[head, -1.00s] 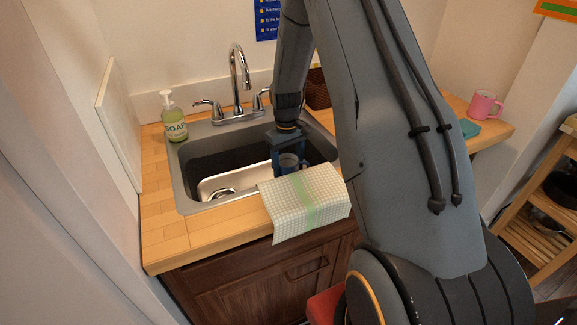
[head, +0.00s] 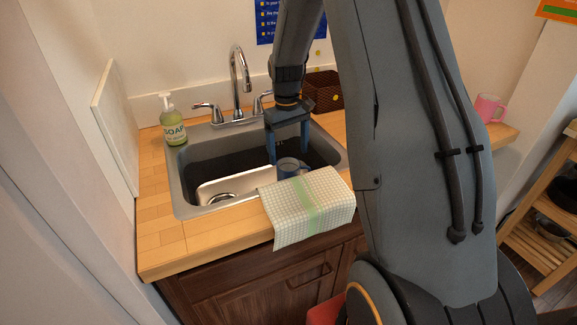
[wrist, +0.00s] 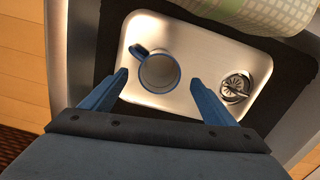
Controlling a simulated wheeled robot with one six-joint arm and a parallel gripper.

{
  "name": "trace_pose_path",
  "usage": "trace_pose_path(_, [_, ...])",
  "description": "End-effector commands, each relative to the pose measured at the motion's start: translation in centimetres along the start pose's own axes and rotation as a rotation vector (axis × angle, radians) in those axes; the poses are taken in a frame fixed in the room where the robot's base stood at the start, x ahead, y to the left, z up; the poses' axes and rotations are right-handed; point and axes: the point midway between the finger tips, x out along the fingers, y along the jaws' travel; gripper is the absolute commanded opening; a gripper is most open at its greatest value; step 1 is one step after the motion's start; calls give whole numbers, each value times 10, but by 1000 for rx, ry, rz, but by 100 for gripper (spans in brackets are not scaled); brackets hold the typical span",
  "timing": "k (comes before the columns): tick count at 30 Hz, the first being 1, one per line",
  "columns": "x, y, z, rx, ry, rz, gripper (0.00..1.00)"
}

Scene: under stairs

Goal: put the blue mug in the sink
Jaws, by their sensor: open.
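The blue mug (head: 289,168) stands in the sink (head: 178,184), near its front right, partly hidden by the cloth over the front edge. In the wrist view the mug (wrist: 160,73) is upright on the bright metal sink bottom (wrist: 209,52), its handle pointing to the upper left. My gripper (head: 288,160) is open above the mug, empty. In the wrist view its two blue fingers (wrist: 160,78) are spread wide, one on each side of the mug and apart from it.
A checked cloth (head: 306,205) hangs over the sink's front edge. The faucet (head: 240,75) stands behind the basin. A soap bottle (head: 173,124) is at the left rear and a brown basket (head: 322,92) at the right rear. A pink mug (head: 489,108) stands far right.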

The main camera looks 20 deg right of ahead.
Motion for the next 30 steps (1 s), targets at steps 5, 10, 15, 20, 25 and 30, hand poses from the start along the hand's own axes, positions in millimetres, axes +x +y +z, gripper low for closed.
trace_pose_path(5, [-26, 0, -1, 0, 3, 1, 81])
trace_pose_path(10, [-38, 0, 0, 0, 1, 0, 81])
trace_pose_path(15, [-40, 0, 0, 0, 0, 0, 81])
trace_pose_path(20, [-39, 0, 0, 0, 0, 0, 81])
trace_pose_path(25, [-39, 0, 0, 0, 0, 0, 81])
trace_pose_path(30, [-54, 0, 4, 0, 0, 0, 81])
